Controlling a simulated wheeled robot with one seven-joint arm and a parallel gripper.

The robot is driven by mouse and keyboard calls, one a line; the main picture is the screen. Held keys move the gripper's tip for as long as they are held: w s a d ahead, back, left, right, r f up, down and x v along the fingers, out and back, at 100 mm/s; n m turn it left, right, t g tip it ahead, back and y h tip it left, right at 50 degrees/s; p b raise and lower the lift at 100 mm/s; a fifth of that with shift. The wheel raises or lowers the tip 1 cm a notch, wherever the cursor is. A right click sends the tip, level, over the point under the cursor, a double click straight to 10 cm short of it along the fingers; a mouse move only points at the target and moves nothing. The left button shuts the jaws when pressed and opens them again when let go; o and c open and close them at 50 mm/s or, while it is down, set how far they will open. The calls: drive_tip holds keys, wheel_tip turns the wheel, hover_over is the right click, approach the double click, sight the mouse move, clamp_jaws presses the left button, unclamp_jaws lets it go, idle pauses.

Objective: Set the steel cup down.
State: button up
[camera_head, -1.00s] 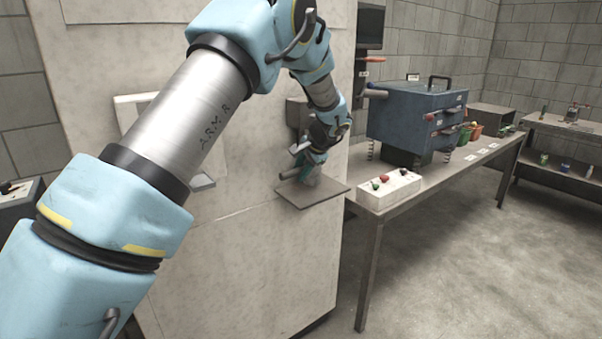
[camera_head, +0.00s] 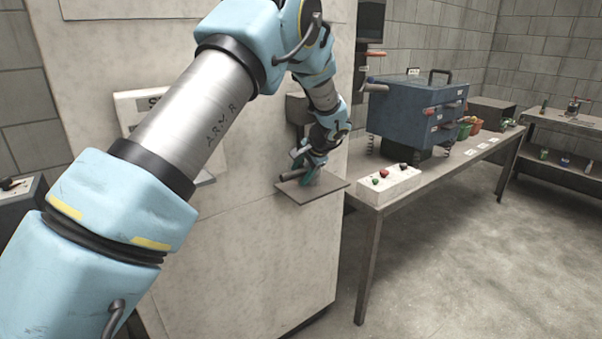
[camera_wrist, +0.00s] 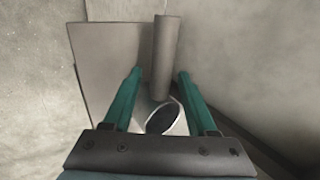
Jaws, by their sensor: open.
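The steel cup (camera_wrist: 178,126) shows in the wrist view between my two fingers, close to the palm, with its dark round opening facing the camera. It is over or on a flat grey shelf plate (camera_wrist: 105,55) that juts from the pale panel; its base is hidden, so contact is not clear. My gripper (camera_wrist: 161,85) is open, with one teal finger on each side of the cup and gaps visible beside it. In the head view my gripper (camera_head: 309,172) is low over the shelf plate (camera_head: 322,189); the cup cannot be made out there.
Right of the panel, a table carries a white button box (camera_head: 390,186) and a blue machine (camera_head: 415,112). The floor at the right is clear.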

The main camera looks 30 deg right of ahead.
drive_tip(key=b+v, duration=0.2)
drive_tip(key=v, duration=1)
drive_tip(key=shift+b, duration=0.4)
drive_tip(key=shift+r, duration=0.15)
